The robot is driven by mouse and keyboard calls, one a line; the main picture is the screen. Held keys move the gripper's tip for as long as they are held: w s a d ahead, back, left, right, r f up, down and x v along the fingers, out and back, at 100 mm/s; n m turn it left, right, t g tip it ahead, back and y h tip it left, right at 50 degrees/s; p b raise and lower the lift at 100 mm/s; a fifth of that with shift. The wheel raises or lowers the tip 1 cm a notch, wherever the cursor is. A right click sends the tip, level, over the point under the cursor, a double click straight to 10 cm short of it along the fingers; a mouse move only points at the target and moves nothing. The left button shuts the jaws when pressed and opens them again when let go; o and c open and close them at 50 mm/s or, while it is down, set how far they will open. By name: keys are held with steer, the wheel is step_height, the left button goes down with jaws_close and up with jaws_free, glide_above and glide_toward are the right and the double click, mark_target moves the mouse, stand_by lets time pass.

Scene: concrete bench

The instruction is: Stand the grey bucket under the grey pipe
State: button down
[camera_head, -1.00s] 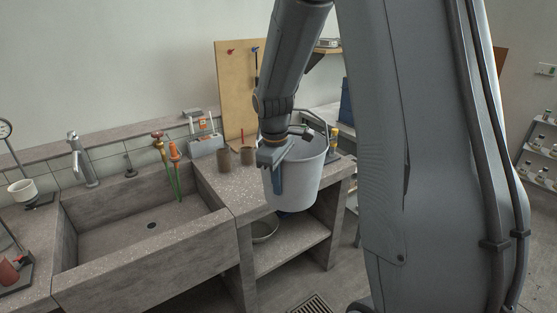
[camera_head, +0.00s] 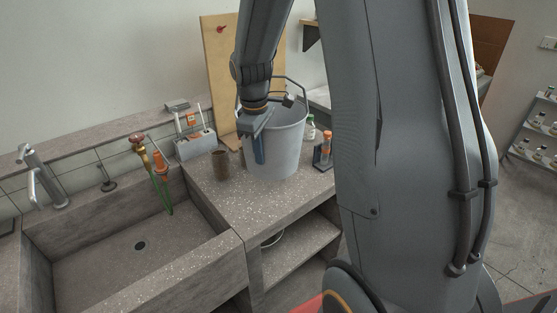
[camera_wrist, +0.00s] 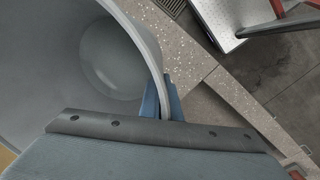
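The grey bucket (camera_head: 283,150) is upright in the head view, with its base over the speckled bench top; I cannot tell whether it touches. Its handle stands up behind the rim. My gripper (camera_head: 259,150) is shut on the near left of its rim. In the wrist view, the blue fingers (camera_wrist: 162,98) clasp the rim, and the bucket's empty inside (camera_wrist: 60,65) fills the upper left.
A stone sink (camera_head: 215,268) with a tap (camera_head: 38,178) lies left of the bench top (camera_head: 245,210). A brown cup (camera_head: 221,163) stands left of the bucket; an orange-topped bottle rack (camera_head: 323,152) stands right. A shelf (camera_head: 295,250) sits below.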

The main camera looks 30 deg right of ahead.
step_height(320, 180, down, 10)
steer(key=p, duration=0.2)
steer(key=shift+r, duration=0.15)
stand_by(0.4)
steer(key=shift+w, duration=0.1)
steer(key=c, duration=2)
jaws_free()
steer(key=shift+f, duration=0.2)
